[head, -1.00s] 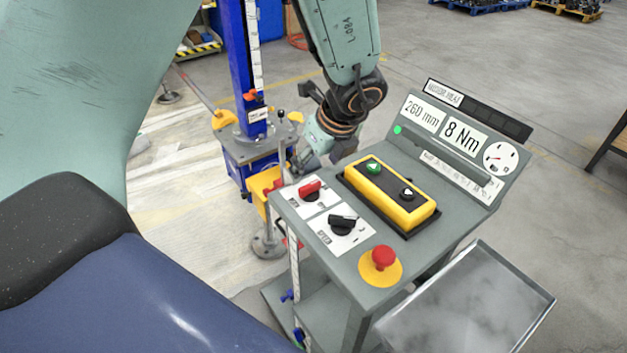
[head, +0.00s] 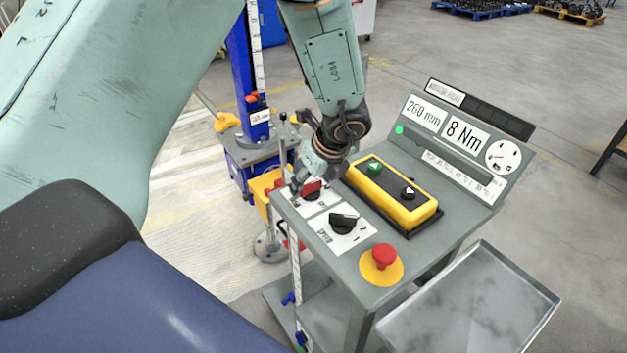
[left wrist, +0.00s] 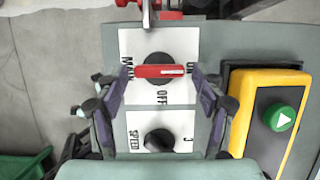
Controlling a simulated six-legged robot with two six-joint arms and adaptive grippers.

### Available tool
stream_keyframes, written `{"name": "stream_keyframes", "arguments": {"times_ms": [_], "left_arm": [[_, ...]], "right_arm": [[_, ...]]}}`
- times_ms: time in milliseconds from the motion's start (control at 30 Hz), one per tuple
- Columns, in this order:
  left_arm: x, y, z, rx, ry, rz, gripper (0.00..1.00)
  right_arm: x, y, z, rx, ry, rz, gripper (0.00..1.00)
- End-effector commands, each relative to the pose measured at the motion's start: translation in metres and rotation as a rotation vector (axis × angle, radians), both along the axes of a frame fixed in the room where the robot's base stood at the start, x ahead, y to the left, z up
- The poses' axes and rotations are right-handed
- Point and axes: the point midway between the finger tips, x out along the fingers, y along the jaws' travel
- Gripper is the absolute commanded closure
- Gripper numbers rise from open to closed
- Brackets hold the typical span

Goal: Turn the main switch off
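The red main switch (head: 314,187) sits on a white plate at the left corner of the grey console. In the left wrist view the red handle (left wrist: 160,71) lies crosswise on its dark round knob, one end at the ON mark; OFF is printed below the knob. My left gripper (head: 302,182) is over the main switch in the head view and partly hides it. In the left wrist view my left gripper (left wrist: 161,82) is open, one finger on each side of the switch plate, with clear gaps to the handle. Contact is not visible. My right gripper is not in view.
The black speed knob (head: 343,221) is close to the main switch. A yellow button box (head: 391,195) and a red emergency stop button (head: 383,257) are also on the console. A blue screw jack (head: 249,90) stands behind, and a metal tray (head: 470,305) is at the front right.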

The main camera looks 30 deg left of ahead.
Motion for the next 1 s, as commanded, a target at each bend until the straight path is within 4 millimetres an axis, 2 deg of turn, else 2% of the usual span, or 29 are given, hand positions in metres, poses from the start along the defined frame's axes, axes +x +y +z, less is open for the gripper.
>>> {"name": "stream_keyframes", "arguments": {"times_ms": [67,500,767,1000], "left_arm": [[-0.0001,0.0000,0.0000,0.000,0.000,0.000,0.42],[-0.0005,0.0003,0.0004,0.002,0.001,0.001,0.79],[-0.0004,0.0002,0.0000,0.000,0.000,-0.029,0.79],[-0.0008,0.0008,-0.0006,0.001,-0.001,-0.160,0.79]], "right_arm": [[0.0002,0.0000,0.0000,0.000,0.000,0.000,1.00],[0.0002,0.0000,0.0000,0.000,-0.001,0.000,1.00],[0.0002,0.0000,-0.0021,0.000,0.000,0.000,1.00],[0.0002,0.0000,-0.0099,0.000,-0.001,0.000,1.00]]}}
